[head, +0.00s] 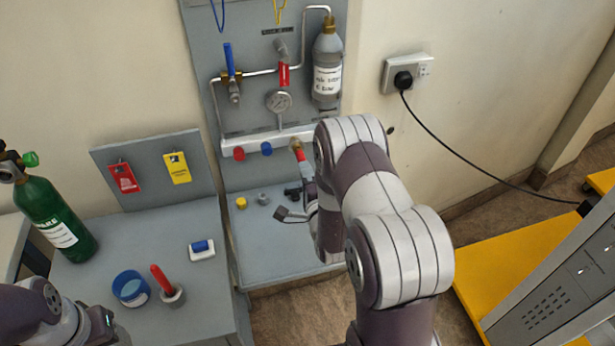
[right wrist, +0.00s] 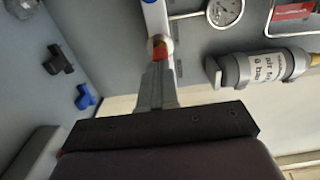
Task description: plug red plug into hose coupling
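The red plug (head: 300,154) is at the right end of the white rail (head: 265,139) on the grey wall panel. It also shows in the right wrist view (right wrist: 160,52), at the tips of my right gripper (right wrist: 157,75). The fingers look closed on it. The brass hose coupling (head: 296,143) is directly in front of the plug, in line with it. They appear to touch; I cannot tell how deep the plug sits. In the head view my arm hides much of the right gripper (head: 306,178). My left arm is at the bottom left; its fingers are not clear.
Red (head: 239,153) and blue (head: 266,148) caps sit on the rail. A gauge (head: 278,101) and grey bottle (head: 327,65) are above. Small fittings (head: 263,198) lie on the shelf below.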

